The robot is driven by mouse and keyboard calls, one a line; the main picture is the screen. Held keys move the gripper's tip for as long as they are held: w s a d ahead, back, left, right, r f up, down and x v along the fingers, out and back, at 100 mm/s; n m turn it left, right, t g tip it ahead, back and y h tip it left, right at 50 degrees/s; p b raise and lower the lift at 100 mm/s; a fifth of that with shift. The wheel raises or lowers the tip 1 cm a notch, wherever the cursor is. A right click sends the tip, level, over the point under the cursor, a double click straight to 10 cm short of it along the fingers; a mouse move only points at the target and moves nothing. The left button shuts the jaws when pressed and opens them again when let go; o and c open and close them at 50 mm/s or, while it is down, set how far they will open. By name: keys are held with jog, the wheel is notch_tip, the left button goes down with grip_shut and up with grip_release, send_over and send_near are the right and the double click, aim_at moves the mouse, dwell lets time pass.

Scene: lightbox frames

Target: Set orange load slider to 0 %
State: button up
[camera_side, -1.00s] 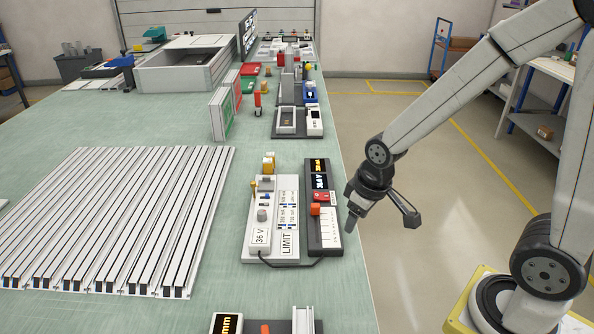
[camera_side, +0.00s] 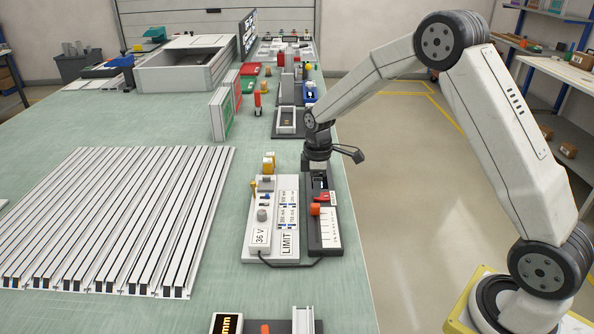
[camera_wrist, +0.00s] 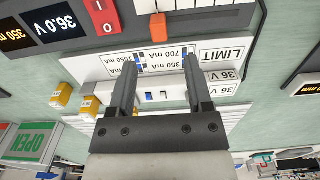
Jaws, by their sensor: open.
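The orange load slider (camera_side: 315,209) is a small block on the dark panel (camera_side: 312,243), at the end of its white tick scale nearest the red switch. It also shows in the wrist view (camera_wrist: 158,27), beyond my fingertips at the top centre. My gripper (camera_wrist: 160,65) is open and empty, with a gap between its two dark fingers. In the side view my gripper (camera_side: 317,168) is above the far end of the panel and hides most of its displays. It appears apart from the slider. The tick values are too small to read.
The red switch (camera_wrist: 102,15) and the 36.0 V display (camera_wrist: 58,22) are on the same panel. The white LIMIT unit (camera_side: 262,222) is just left, with knobs and a yellow part. A cable (camera_side: 290,265) joins both units. Ribbed rails (camera_side: 110,220) cover the table's left.

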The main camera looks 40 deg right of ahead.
aim_at(315, 205)
jog(key=shift+w+f, duration=0.1)
jog(key=shift+f, duration=3.85)
grip_shut()
